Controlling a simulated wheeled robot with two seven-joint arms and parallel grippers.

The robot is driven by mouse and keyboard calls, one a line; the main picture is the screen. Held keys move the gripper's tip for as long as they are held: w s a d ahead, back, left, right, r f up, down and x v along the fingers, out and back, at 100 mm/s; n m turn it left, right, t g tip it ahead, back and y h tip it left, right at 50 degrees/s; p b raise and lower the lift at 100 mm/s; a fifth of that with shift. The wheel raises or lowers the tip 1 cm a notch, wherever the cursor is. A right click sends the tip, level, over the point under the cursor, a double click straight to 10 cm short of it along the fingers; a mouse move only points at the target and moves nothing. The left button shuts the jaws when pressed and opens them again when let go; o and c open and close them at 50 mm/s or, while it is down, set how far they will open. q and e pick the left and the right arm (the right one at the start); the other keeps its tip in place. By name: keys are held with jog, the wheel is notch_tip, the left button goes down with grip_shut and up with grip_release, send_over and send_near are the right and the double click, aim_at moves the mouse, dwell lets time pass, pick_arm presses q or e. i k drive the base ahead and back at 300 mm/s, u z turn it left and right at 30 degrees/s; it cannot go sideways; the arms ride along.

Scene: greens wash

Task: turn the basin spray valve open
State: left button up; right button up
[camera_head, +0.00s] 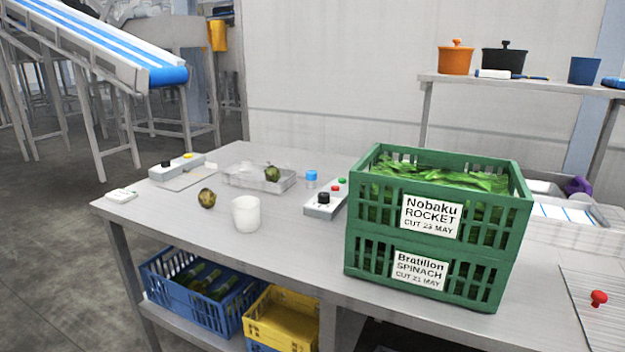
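No part labelled as the basin spray valve can be read. A grey control box (324,207) near the table's middle carries a black knob, a red button and a green button. A second control box (170,168) at the back left has a black knob and a yellow button. No basin is clearly visible; the area behind the crates is partly hidden. Neither of my grippers is in view.
Two stacked green crates (425,266) of leaves, labelled rocket and spinach, block the view behind them. A white cup (246,214), a clear tray (236,180) and a brownish round vegetable (207,198) sit on the metal table (290,242). Blue (226,318) and yellow (262,333) crates are below.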

aim_at(310, 174)
jog(key=u, duration=0.6)
jog(key=i, duration=0.7)
jog(key=u, duration=0.25)
